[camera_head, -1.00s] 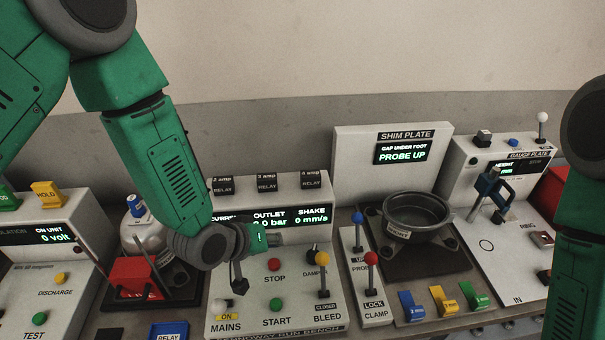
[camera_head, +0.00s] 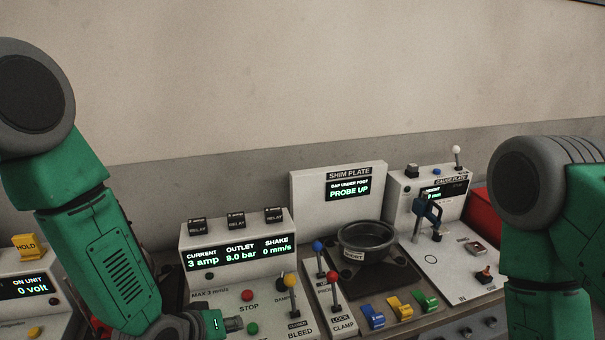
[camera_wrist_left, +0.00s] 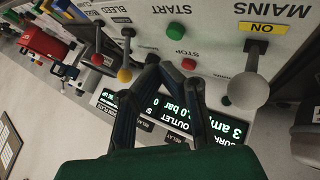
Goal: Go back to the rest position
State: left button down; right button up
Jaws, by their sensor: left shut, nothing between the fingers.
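My left gripper (camera_head: 235,323) is low in the head view, in front of the run bench panel (camera_head: 200,283). It is shut and empty. In the left wrist view its dark fingers (camera_wrist_left: 170,68) show over the panel, near the red STOP button (camera_wrist_left: 188,63). I cannot tell if they touch the panel. The grey mains lever (camera_wrist_left: 249,88) stands to their right under a yellow ON label. The bench display (camera_head: 237,252) reads 3 amp, 8.0 bar and 0 mm/s. My right arm (camera_head: 545,240) shows at the right edge; its gripper is out of view.
To the right stand blue and red ball levers (camera_head: 334,277), a round dark pot (camera_head: 367,236) on the shim plate, coloured tabs (camera_head: 399,309) and the gauge plate (camera_head: 440,262). The isolation unit (camera_head: 28,300) is at the left. The space above the consoles is clear.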

pick_arm(q)
jog(key=s+a+f+m+g+y+b, duration=0.1)
jog(key=s+a+f+b, duration=0.3)
jog(key=s+f, duration=0.4)
jog(key=s+a+f+m+g+y+b, duration=0.1)
jog(key=s+a+f+g+y+b, duration=0.1)
jog(key=s+a+f+b, duration=0.3)
jog(key=s+a+f+m+g+y+b, duration=0.1)
jog(key=s+a+f+g+b, duration=0.3)
jog(key=s+f, duration=0.8)
jog(key=s+a+b, duration=0.1)
jog(key=s+b, duration=0.1)
jog(key=s, duration=0.1)
jog(key=shift+a+f+y, duration=0.25)
jog(key=shift+f+y, duration=0.15)
jog(key=shift+w, duration=0.1)
